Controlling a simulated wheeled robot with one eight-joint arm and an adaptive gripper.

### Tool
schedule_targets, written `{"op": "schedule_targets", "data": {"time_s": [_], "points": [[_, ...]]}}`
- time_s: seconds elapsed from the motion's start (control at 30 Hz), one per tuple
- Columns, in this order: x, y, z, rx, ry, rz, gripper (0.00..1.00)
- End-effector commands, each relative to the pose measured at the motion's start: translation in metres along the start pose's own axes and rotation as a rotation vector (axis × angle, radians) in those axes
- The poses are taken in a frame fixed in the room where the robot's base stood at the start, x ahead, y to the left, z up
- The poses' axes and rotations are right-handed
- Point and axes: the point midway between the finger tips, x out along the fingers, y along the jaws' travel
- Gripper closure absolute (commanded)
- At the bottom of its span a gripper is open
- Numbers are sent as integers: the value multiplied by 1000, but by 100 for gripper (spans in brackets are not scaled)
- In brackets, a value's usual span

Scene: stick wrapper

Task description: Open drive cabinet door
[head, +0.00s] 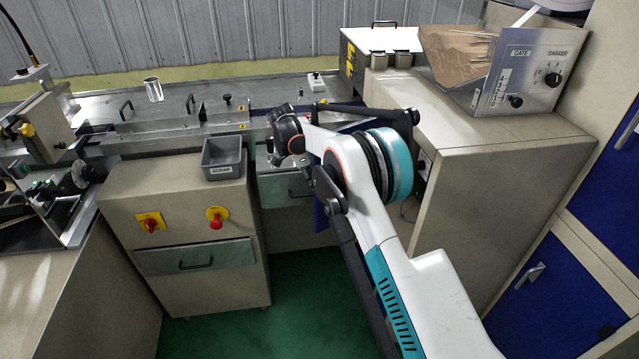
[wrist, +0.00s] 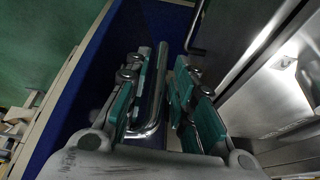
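The wrist view shows a blue panel (wrist: 105,58), apparently the cabinet door, with a pale frame edge along its left. A shiny curved metal bar handle (wrist: 157,88) stands out in front of it. My gripper (wrist: 163,80) has its teal-padded fingers on either side of this bar. The left finger is close against the bar, and a narrow dark gap shows before the right finger, so the gripper looks partly open around it. In the head view, only a narrow blue strip (head: 321,216) shows below my wrist. My arm hides the gripper and handle there.
A steel drawer front (wrist: 275,88) lies close to the gripper's right in the wrist view. In the head view, a beige cabinet (head: 190,285) with red knobs stands left, and a large beige cabinet (head: 500,180) stands right. Green floor (head: 300,325) is clear between them.

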Motion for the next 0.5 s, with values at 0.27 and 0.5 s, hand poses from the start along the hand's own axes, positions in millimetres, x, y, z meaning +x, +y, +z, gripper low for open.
{"op": "schedule_targets", "data": {"time_s": [0.27,0.5], "points": [[-66,0,-4,-2,8,-1,79],[-93,0,-2,-2,7,-1,79]]}}
